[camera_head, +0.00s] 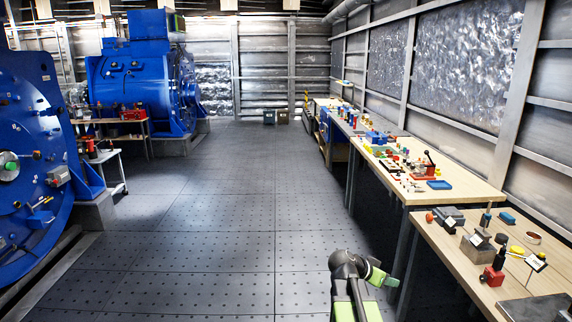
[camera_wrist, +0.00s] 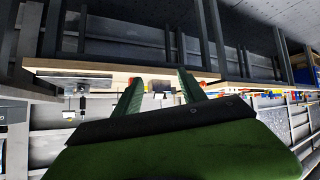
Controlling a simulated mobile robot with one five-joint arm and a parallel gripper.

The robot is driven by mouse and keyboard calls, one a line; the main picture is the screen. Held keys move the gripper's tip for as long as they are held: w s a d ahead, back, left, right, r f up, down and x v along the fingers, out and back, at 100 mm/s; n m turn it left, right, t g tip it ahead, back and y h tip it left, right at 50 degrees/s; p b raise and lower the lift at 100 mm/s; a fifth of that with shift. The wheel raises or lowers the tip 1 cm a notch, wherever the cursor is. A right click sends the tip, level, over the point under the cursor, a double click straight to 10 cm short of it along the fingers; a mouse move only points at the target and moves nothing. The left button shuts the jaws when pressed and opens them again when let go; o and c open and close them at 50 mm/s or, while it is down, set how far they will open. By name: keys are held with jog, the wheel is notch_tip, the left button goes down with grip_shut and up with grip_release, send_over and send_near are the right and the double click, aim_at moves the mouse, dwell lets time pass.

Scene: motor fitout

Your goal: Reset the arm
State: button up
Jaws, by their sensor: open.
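My arm rises at the bottom centre of the head view, over the dark floor. My gripper (camera_head: 384,277) is at its end, pointing right toward the workbenches and still apart from them. In the wrist view my gripper (camera_wrist: 160,77) shows two green fingers spread apart with nothing between them. That view looks upside down, with bench edges beyond the fingertips.
The near workbench (camera_head: 468,262) at right holds tools and blocks. A longer workbench (camera_head: 470,194) behind it holds many small parts. Large blue motors (camera_head: 28,170) (camera_head: 137,80) and a small cart (camera_head: 106,157) stand at left. The floor (camera_head: 215,215) between is clear.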

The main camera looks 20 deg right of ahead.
jog(key=w+a+f+n+y+p, duration=0.1)
jog(key=a+n+y, duration=0.1)
jog(key=a, duration=0.6)
jog(key=w+a+f+n+y+p, duration=0.1)
jog(key=w+a+n+y, duration=0.1)
jog(key=a, duration=0.6)
jog(key=s+a+f+n+g+y, duration=0.1)
jog(key=a+n, duration=0.4)
jog(key=a, duration=0.5)
jog(key=s+a+f+n+g+y, duration=0.1)
jog(key=s+a+f+n+y, duration=0.2)
jog(key=a, duration=0.7)
jog(key=s+n+y, duration=0.2)
jog(key=s, duration=0.1)
jog(key=shift+s+a+f+y, duration=0.2)
jog(key=shift+s+a+y, duration=0.05)
jog(key=shift+a+y, duration=0.05)
jog(key=shift+c, duration=0.4)
